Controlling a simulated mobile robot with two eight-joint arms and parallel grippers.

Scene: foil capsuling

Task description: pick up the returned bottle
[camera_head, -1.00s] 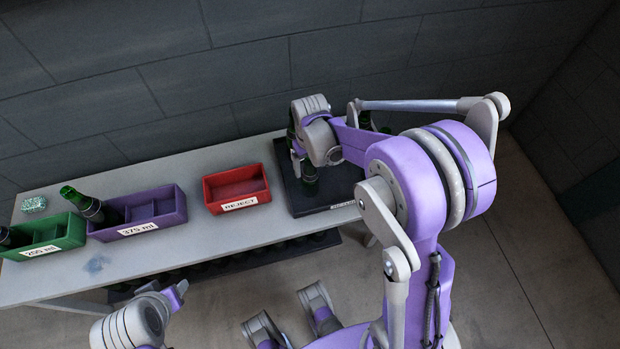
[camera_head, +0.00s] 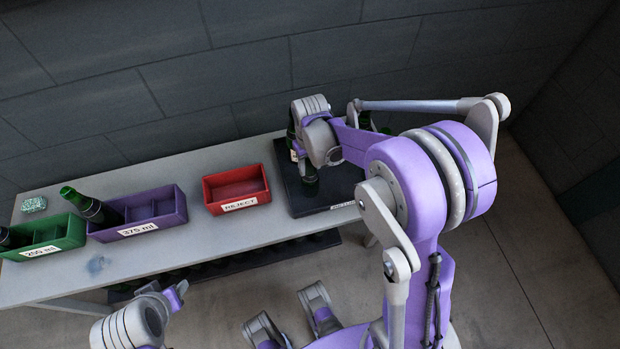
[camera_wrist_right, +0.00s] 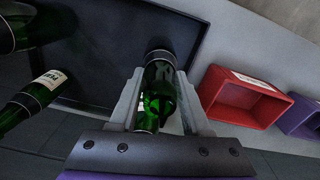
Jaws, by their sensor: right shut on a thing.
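A dark green bottle (camera_wrist_right: 158,85) stands between the two fingers of my right gripper (camera_wrist_right: 160,100) in the right wrist view. The fingers are shut on it, one on each side. My right wrist hides much of the bottle there. My left arm (camera_head: 130,322) is at the lower left, away from the table; its finger opening cannot be made out.
Two more green bottles, one with a white label (camera_wrist_right: 38,92), are on the tray's left side in the wrist view. A red REJECT bin (camera_head: 237,190) stands left of the tray. A purple 375 ml crate (camera_head: 150,228) with a bottle (camera_head: 88,205) and a green crate (camera_head: 45,247) stand further left.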

